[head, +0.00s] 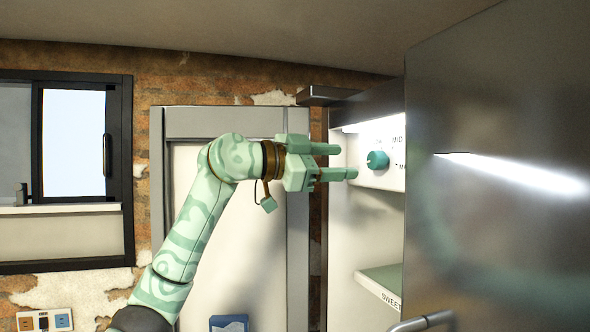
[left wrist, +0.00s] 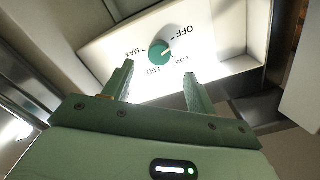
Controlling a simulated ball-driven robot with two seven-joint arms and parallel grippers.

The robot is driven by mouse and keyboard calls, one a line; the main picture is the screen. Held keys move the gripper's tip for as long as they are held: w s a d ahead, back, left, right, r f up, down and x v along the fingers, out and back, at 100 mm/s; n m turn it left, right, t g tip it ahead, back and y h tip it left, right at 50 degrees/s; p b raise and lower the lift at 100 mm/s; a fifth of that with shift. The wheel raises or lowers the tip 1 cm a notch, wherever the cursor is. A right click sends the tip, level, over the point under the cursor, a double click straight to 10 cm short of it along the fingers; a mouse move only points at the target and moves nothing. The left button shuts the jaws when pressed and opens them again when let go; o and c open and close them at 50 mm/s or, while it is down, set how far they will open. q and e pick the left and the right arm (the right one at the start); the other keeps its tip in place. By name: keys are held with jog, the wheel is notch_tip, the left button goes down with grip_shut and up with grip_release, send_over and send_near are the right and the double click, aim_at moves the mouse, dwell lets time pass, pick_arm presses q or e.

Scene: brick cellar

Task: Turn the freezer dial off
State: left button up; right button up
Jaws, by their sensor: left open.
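The freezer dial is a round teal knob (head: 377,160) on a white panel (head: 394,178) inside the open freezer. In the left wrist view the knob (left wrist: 160,52) is ringed by the words OFF, LOW, MID and MAX. A light mark on the knob seems to point towards LOW. My left gripper (head: 344,161) is pale green, open and empty. Its fingers point at the dial from the left, with a gap between the tips and the knob. In the left wrist view the gripper's fingertips (left wrist: 160,71) stand to either side, short of the knob. My right gripper is not in view.
The shiny freezer door (head: 500,230) fills the right side. A shelf edge (head: 383,280) lies below the dial. A window (head: 75,150), a socket plate (head: 45,320) and a grey-framed door (head: 225,122) are at the wall.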

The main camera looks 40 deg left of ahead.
pick_arm(q)
jog(key=b+v, duration=0.1)
jog(key=v, duration=0.9)
jog(key=shift+b, duration=0.4)
